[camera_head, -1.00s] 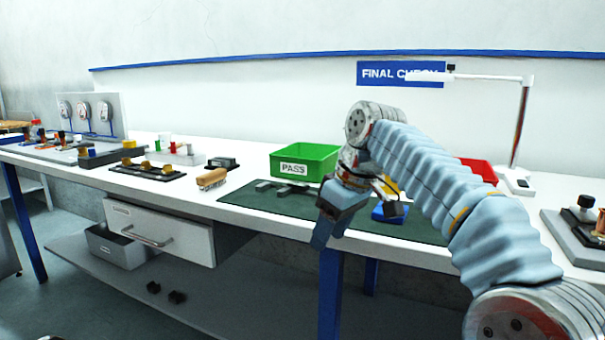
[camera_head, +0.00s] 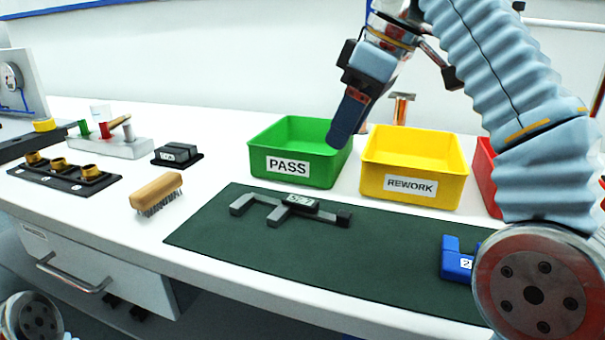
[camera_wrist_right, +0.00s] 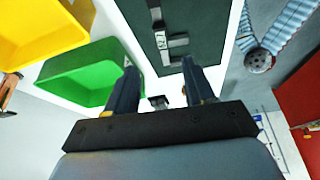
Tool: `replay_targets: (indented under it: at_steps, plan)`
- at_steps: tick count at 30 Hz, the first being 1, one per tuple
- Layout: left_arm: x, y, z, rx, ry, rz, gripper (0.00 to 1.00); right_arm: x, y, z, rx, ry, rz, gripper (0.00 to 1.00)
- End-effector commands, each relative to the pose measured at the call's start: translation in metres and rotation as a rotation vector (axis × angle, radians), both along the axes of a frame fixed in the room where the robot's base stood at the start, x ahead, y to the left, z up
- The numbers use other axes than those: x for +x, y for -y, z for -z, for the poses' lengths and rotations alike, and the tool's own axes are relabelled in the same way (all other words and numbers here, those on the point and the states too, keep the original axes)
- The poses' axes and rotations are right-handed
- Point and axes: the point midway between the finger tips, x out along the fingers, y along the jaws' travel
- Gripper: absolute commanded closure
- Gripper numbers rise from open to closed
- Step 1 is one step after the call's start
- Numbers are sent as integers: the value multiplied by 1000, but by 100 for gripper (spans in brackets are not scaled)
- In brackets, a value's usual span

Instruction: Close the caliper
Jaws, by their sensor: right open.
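The dark grey caliper (camera_head: 258,200) lies flat on the green mat (camera_head: 350,260), its two jaws toward the front edge with a gap between them. A small display sits on its slider, and a dark block is at its right end. The caliper also shows at the top of the right wrist view (camera_wrist_right: 161,38). My right gripper (camera_head: 345,122) hangs above and behind the caliper, in front of the green PASS bin in the picture. In the wrist view its two fingers (camera_wrist_right: 157,82) are apart with nothing between them. My left gripper is out of view.
The green PASS bin (camera_head: 262,149), yellow REWORK bin (camera_head: 385,189) and a red bin (camera_head: 484,172) stand behind the mat. A blue block (camera_head: 457,265) is at the mat's right. A wooden brush (camera_head: 157,190) lies left of the mat. The mat's middle is clear.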

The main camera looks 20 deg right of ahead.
Motion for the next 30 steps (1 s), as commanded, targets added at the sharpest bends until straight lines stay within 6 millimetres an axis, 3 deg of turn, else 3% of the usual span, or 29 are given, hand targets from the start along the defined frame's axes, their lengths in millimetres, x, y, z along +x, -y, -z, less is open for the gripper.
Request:
replay_targets:
  at_steps: [8,21,30]
  plan:
    - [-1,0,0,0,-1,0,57,4,-7,22,0,-5,-5,47]
    - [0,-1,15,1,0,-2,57,27,-34,109,-2,-3,-3,47]
    - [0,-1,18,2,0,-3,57,33,-40,126,-1,0,-1,47]
